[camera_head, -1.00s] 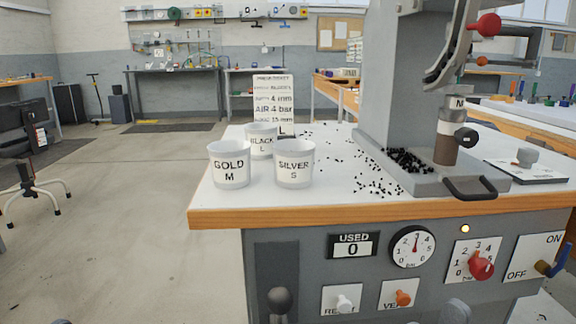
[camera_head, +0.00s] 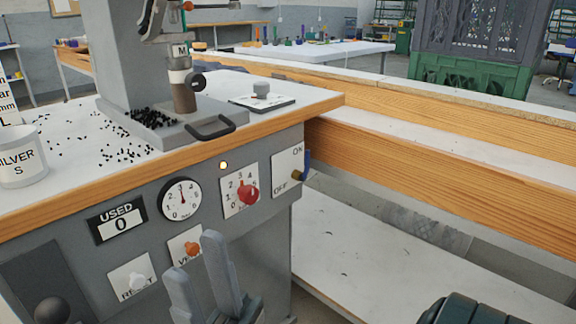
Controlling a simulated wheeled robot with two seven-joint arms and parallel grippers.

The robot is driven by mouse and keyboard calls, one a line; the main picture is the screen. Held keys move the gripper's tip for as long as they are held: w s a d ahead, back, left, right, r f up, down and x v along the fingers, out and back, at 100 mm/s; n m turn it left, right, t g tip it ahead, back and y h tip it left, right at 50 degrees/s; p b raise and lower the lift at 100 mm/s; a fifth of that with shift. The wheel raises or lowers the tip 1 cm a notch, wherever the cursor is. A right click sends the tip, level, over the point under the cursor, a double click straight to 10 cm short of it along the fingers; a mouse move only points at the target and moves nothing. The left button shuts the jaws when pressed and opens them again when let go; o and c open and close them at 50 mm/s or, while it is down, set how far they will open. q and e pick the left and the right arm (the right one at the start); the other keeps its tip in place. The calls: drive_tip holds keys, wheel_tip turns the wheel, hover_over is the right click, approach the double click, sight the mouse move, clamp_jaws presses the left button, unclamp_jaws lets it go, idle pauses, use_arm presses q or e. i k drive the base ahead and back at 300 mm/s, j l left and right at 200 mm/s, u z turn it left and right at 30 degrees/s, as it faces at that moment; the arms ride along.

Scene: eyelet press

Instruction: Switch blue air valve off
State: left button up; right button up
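The blue air valve (camera_head: 306,164) is on a white plate (camera_head: 286,172) at the right end of the press's front panel. Its blue lever rises beside the ON mark, to the right of a brass hub; OFF is at the plate's lower left. My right gripper (camera_head: 197,254) is at the bottom of the view, pointing up, its two grey fingers apart with nothing seen between them. It is left of and below the valve, not touching it. My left gripper is not in view.
A red regulator knob (camera_head: 248,192), a pressure gauge (camera_head: 181,200), an orange knob (camera_head: 192,249) and a white reset knob (camera_head: 137,281) share the panel. A lit lamp (camera_head: 223,166) sits above. A wooden-edged bench (camera_head: 420,165) stands close right of the valve.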

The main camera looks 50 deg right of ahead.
sight(302, 178)
drive_tip(key=z, duration=1.6)
